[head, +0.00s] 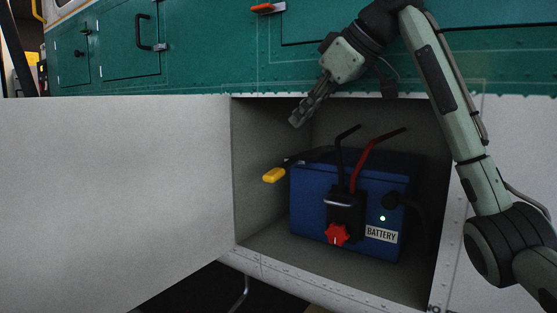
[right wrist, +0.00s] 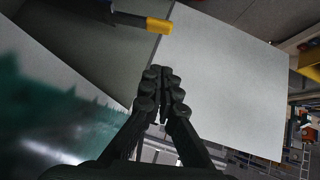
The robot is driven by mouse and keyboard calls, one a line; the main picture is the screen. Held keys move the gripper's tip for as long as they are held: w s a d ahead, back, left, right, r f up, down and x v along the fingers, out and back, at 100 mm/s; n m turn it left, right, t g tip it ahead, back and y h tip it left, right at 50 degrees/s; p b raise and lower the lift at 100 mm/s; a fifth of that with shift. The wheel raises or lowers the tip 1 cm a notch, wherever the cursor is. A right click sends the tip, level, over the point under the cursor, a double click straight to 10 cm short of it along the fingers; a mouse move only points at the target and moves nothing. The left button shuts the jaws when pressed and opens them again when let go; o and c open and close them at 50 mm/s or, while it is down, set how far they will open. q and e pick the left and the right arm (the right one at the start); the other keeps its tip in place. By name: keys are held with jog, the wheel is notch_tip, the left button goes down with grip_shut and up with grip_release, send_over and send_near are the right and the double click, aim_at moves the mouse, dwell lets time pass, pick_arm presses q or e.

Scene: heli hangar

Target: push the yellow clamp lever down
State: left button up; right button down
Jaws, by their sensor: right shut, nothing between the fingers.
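The yellow clamp lever (head: 273,175) has a yellow grip on a dark arm. It sticks out to the left from the upper left of the blue battery (head: 310,205) and tilts slightly down toward its grip. Its yellow grip also shows at the top of the right wrist view (right wrist: 158,26). My right gripper (head: 296,122) is shut and empty, above and a little right of the yellow grip in the head view, apart from it. In the right wrist view its closed fingertips (right wrist: 164,72) lie below the grip, with a gap between. My left gripper is not in view.
The battery sits in an open grey bay (head: 265,140). A white door panel (head: 110,190) stands open at left. A red knob (head: 337,235), a black cable and a red cable (head: 375,155) are on the battery front and top. The green hull (head: 210,45) is above.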

jog(key=shift+s+r, duration=0.15)
jog(key=shift+r, duration=0.25)
send_over(269, 173)
jog(key=s+d, duration=0.1)
jog(key=s, duration=0.2)
notch_tip(269, 173, down, 6)
jog(key=f, duration=0.3)
jog(key=w+f+p, duration=0.1)
jog(key=f, duration=0.1)
jog(key=shift+w+d, duration=0.1)
jog(key=shift+d, duration=0.2)
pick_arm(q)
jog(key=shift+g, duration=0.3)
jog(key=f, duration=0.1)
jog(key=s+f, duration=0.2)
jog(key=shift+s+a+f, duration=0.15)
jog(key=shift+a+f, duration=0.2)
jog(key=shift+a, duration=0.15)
pick_arm(e)
jog(key=shift+d+f, duration=0.1)
